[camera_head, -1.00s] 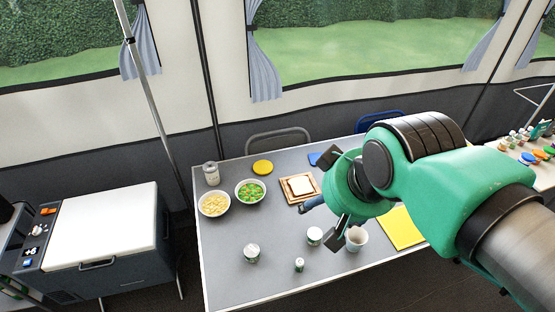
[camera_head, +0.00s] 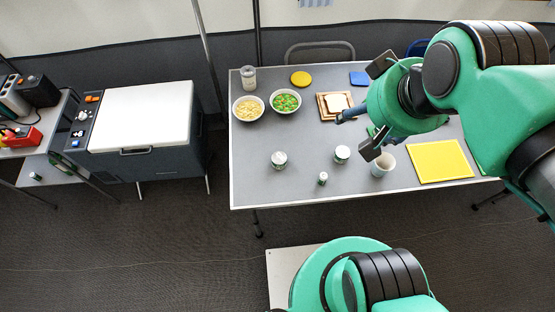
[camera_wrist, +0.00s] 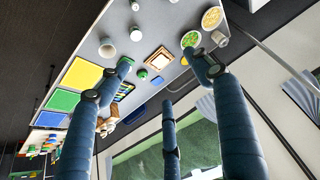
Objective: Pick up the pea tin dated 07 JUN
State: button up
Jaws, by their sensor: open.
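Two tins with white tops and green sides stand on the grey table: a wider left tin (camera_head: 279,160) and a right tin (camera_head: 342,154). A smaller green-and-white container (camera_head: 322,178) stands in front, between them. No printed date is readable, so I cannot tell which is dated 07 JUN. My gripper (camera_head: 372,108) is open and empty, above the table near the bread board and cup, to the right of the tins. In the wrist view its dark blue fingers (camera_wrist: 160,75) are spread apart; a white-topped tin (camera_wrist: 136,34) shows beyond them.
On the table (camera_head: 245,180) are a white cup (camera_head: 383,164), yellow mat (camera_head: 440,161), two food bowls (camera_head: 248,109) (camera_head: 285,102), a bread board (camera_head: 323,106) and a jar (camera_head: 248,78). A cooler (camera_head: 140,120) stands left. The table's front-left area is clear.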

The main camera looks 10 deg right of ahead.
jog(key=shift+o, duration=0.5)
jog(key=shift+w, duration=0.1)
jog(key=m+g+b, duration=0.2)
jog(key=m+g, duration=0.4)
send_over(279, 158)
notch_tip(279, 158, down, 39)
jog(key=shift+f+b, duration=0.7)
jog(key=shift+f, duration=3.55)
